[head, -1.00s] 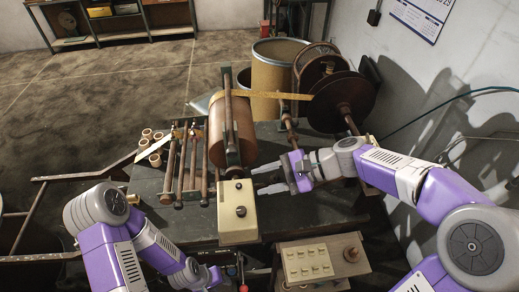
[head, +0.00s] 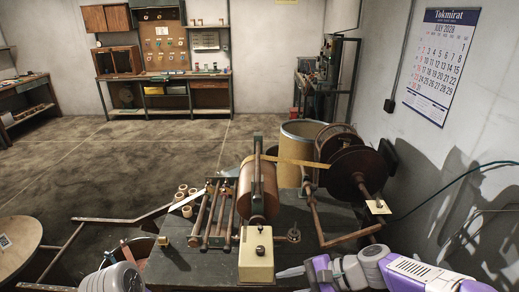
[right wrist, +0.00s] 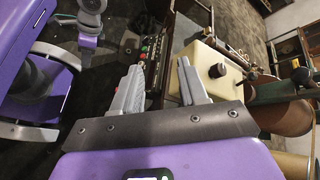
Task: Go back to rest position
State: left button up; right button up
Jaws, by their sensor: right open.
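My right gripper (head: 288,274) is at the bottom of the head view, right of the cream control box (head: 257,255) of the winding machine. In the right wrist view its two grey fingers (right wrist: 160,80) are apart with nothing between them. The control box with its dark knob (right wrist: 217,70) shows just beyond the right finger. I do not see my left gripper's fingers. The brown roll (head: 258,190) stands on the machine, with a yellow tape strip (head: 290,161) reaching toward the big dark disc (head: 357,174).
The dark machine table (head: 200,270) fills the lower middle. Several small tape rolls (head: 183,194) lie left of the rods. A tan drum (head: 298,137) stands behind the machine. A round wooden table (head: 20,243) is at the left, and open floor lies behind.

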notch_tip(320, 180, down, 7)
jog(key=w+h, duration=0.1)
jog(key=w, duration=0.2)
jog(key=s+d+f+n+h, duration=0.1)
jog(key=s+f+n+h, duration=0.2)
jog(key=s+f, duration=0.4)
jog(key=s+d+f+n+g+h, duration=0.1)
jog(key=s+f+n+h, duration=0.2)
jog(key=f, duration=2)
jog(key=s+n, duration=0.2)
jog(key=s, duration=0.2)
jog(key=shift+d, duration=0.15)
